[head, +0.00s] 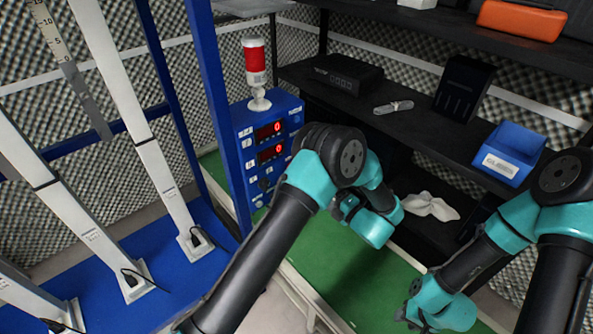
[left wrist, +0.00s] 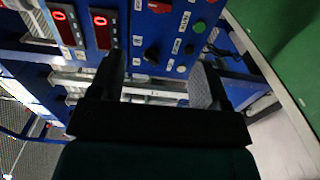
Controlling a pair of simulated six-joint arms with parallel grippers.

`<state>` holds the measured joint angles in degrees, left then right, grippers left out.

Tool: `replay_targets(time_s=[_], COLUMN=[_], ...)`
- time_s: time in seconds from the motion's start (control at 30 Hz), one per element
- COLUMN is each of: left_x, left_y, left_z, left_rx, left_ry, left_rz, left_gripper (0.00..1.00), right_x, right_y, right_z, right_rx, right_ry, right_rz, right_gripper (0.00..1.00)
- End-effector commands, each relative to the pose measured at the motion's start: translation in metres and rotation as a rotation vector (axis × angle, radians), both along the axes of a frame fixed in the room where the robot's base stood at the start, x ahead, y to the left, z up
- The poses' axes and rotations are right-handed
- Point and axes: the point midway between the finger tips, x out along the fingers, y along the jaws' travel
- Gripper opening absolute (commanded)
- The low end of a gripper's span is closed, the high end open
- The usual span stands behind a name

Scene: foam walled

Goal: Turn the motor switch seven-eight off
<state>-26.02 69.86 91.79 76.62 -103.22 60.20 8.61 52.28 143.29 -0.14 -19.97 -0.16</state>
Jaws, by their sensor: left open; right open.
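The blue control box (head: 243,150) carries two red displays, each reading 0. The labels are too small to read, so I cannot tell which control is the motor switch. My left gripper (left wrist: 155,82) is open and empty, its fingers apart in front of the panel's lower part. In the head view my arm hides it. My right gripper (head: 420,316) is low at the right, largely hidden, away from the box.
A red-and-white beacon (head: 256,75) stands on the box. Blue uprights (head: 207,80) rise left of it. A dark shelf (head: 420,120) at the right holds a black box (head: 348,73) and a blue bin (head: 510,152). A green surface (head: 345,285) lies below.

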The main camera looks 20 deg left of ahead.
Motion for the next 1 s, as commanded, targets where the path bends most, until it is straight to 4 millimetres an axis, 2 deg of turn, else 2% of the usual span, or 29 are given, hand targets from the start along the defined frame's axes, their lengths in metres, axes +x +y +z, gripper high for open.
replay_targets(time_s=[0.8, 1.0], left_x=[0.071, 0.085], left_y=[0.111, 0.132], left_z=[0.000, 0.000], left_rx=[0.000, 0.000], left_ry=[0.000, 0.000], left_rz=[0.002, 0.000], left_gripper=[0.70, 0.70], right_x=[0.000, 0.000], right_y=[0.000, 0.000], right_z=[0.000, 0.000], right_rx=[0.000, 0.000], right_ry=[0.000, 0.000], right_rz=[0.000, 0.000], right_gripper=[0.43, 0.43])
